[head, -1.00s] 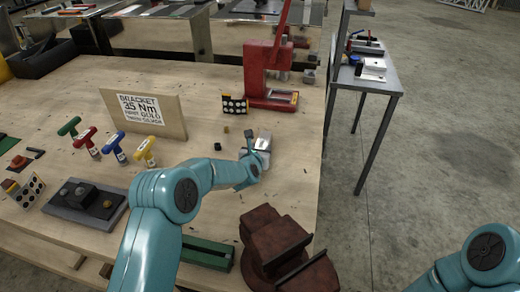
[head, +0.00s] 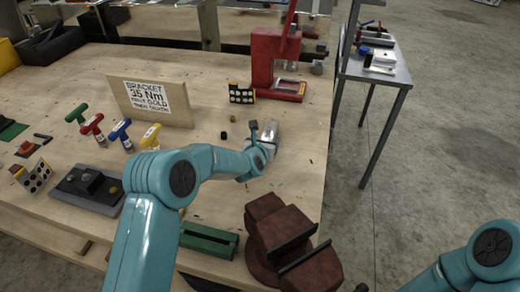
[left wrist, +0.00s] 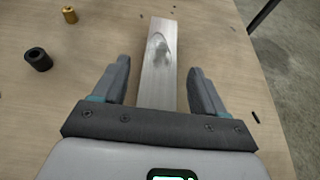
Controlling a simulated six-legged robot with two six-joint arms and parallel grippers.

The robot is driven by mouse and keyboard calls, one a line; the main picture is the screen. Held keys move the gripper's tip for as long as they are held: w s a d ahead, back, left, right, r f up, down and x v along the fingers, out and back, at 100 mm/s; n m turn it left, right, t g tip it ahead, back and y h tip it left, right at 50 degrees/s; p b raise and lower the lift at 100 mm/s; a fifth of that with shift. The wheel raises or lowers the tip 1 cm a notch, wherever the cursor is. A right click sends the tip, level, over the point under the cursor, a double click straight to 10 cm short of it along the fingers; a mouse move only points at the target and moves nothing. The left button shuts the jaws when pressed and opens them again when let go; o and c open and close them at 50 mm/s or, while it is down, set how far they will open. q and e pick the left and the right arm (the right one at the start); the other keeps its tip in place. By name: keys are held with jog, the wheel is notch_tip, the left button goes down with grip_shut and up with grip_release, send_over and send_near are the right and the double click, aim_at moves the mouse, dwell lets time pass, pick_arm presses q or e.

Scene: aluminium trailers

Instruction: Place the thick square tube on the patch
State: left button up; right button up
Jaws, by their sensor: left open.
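A silver square tube (head: 269,130) lies on the wooden bench. It also shows in the left wrist view (left wrist: 158,62), with a darker oval mark on its top. My left gripper (head: 262,140) is at the tube. In the left wrist view its open fingers (left wrist: 159,68) stand on either side of the tube, with gaps on both sides. The tube's near end is hidden behind the gripper body. A flat green piece (head: 11,131) lies at the bench's left edge; I cannot tell whether it is the patch. My right gripper is out of view.
A brown vise (head: 283,238) and a green block (head: 209,240) stand at the front. A red press (head: 275,65) stands behind the tube. A sign (head: 150,98) and coloured T-handled tools (head: 121,132) are left. A black ring (left wrist: 38,59) lies near the tube.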

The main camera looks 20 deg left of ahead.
pick_arm(q)
jog(key=b+v, duration=0.2)
jog(key=v, duration=0.7)
jog(key=shift+s, duration=0.1)
jog(key=shift+s+r, duration=0.15)
jog(key=shift+s, duration=0.05)
